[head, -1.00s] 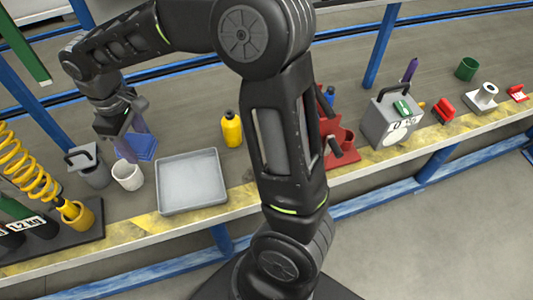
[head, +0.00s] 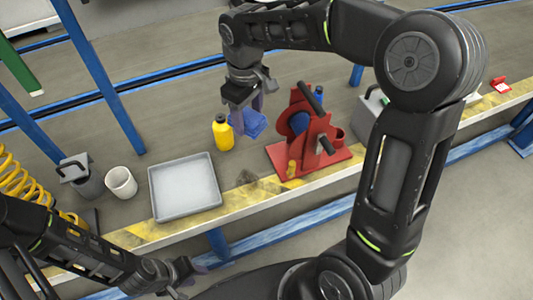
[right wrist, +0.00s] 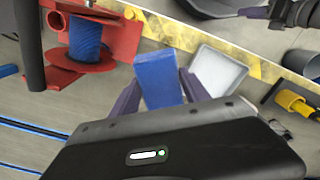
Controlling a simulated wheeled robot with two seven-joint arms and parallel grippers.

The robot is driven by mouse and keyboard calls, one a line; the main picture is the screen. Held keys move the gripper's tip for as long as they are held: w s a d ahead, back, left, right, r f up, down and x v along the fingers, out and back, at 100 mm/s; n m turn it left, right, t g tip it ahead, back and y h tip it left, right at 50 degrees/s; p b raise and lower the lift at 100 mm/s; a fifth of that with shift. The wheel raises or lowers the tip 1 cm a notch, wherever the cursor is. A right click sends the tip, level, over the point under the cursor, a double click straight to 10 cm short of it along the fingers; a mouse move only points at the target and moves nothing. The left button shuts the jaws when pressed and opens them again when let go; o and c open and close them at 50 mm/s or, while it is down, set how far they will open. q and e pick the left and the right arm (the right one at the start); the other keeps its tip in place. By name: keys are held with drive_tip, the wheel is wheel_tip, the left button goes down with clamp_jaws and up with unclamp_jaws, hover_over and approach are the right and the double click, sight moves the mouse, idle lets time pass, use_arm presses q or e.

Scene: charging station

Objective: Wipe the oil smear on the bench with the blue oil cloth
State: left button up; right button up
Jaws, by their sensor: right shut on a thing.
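The blue oil cloth (head: 250,124) is folded and held in my right gripper (head: 243,108), above the bench behind the yellow bottle. In the right wrist view the cloth (right wrist: 159,80) sits between the two fingers. The oil smear (head: 262,186) is a dark patch on the bench near its striped front edge, between the grey tray and the red reel stand. The cloth is apart from it, farther back. My left gripper (head: 190,274) is low at the front, off the bench edge; whether its fingers are apart is unclear.
A yellow bottle (head: 222,133) stands just in front of the cloth. A grey tray (head: 184,187) lies left of the smear. A red stand (head: 312,140) with a blue reel is to the right. A white mug (head: 121,182) and grey canister (head: 82,178) stand at left.

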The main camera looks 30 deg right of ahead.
wheel_tip(320, 180, down, 9)
drive_tip(key=d+n+p, duration=0.1)
drive_tip(key=n, duration=0.5)
drive_tip(key=shift+d+r+p, duration=0.2)
drive_tip(key=shift+d+p, duration=0.1)
drive_tip(key=shift+p, duration=0.1)
drive_tip(key=f+n, duration=0.3)
drive_tip(key=f, duration=0.1)
drive_tip(key=s+f+n+p, duration=0.1)
drive_tip(key=f+n, duration=0.1)
drive_tip(key=f, duration=0.1)
drive_tip(key=shift+s+d+n, duration=0.1)
drive_tip(key=shift+d+n, duration=0.15)
drive_tip(key=shift+n, duration=0.05)
drive_tip(key=shift+f, duration=0.1)
